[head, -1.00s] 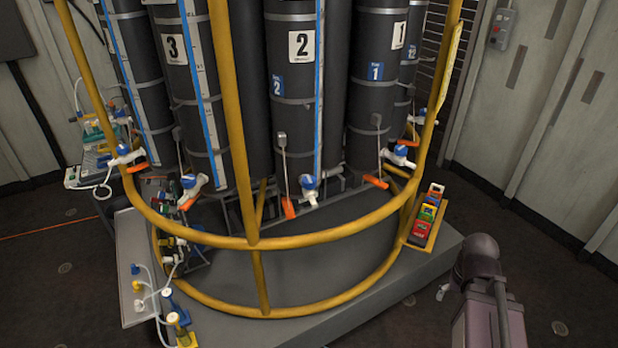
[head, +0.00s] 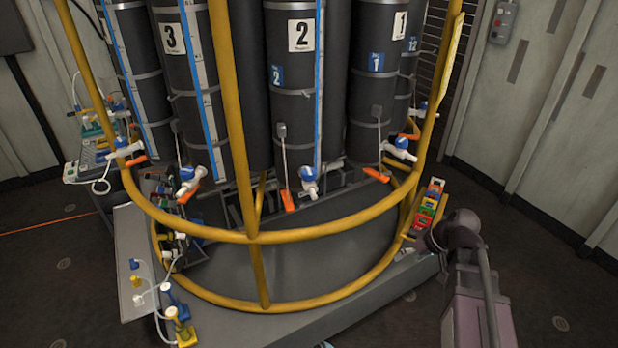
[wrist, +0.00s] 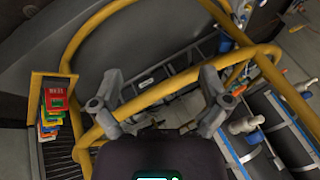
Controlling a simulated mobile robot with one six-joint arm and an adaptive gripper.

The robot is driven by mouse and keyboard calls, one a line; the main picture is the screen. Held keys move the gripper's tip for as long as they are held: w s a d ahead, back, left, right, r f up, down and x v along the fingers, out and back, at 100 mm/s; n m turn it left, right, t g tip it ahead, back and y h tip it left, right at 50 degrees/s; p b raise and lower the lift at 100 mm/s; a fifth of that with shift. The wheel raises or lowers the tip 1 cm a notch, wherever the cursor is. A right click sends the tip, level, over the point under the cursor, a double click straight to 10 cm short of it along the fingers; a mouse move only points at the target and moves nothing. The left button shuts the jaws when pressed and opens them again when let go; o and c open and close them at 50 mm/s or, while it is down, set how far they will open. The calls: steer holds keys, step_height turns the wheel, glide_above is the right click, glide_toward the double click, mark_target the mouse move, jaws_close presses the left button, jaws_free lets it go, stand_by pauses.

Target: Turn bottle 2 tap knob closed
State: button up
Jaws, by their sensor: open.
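Bottle 2 (head: 294,100) is a dark upright cylinder at the centre of the head view. Its tap (head: 308,188) has a white body and a blue knob (head: 308,173) on top, low on its front. An orange piece (head: 288,200) hangs on a lever just left of it. My gripper (wrist: 160,97) is open and empty in the wrist view, its grey fingers spread over the yellow rail. In the head view my arm is at the right, well apart from this tap. A white tap (wrist: 247,124) shows at right in the wrist view; I cannot tell which bottle it serves.
A yellow guard rail (head: 330,235) curves in front of the bottles and taps. A yellow holder (wrist: 42,95) with several coloured blocks is left of my gripper in the wrist view. A grey bench (head: 135,262) with small fittings stands at left. The floor at right is clear.

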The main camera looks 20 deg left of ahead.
steer(key=w+a+r+n+y+b, duration=0.1)
steer(key=w+a+r+n+y, duration=0.2)
steer(key=a, duration=0.3)
steer(key=w+a+r+n+y+b, duration=0.1)
steer(key=w+a+r+n+y, duration=0.15)
steer(key=a, duration=0.25)
steer(key=n+y+b, duration=0.1)
steer(key=n+y, duration=0.5)
steer(key=y, duration=0.1)
glide_toward(309, 174)
steer(key=shift+w+d+f+g+h, duration=0.2)
steer(key=shift+w+d, duration=0.3)
steer(key=shift+d, duration=0.35)
steer(key=shift+w+d+f+g+h, duration=0.1)
steer(key=shift+w+d+f+g, duration=0.1)
steer(key=shift+w+d, duration=0.45)
steer(key=shift+s, duration=0.25)
steer(key=shift+s+a, duration=0.1)
steer(key=shift+a, duration=6.65)
steer(key=c, duration=1.2)
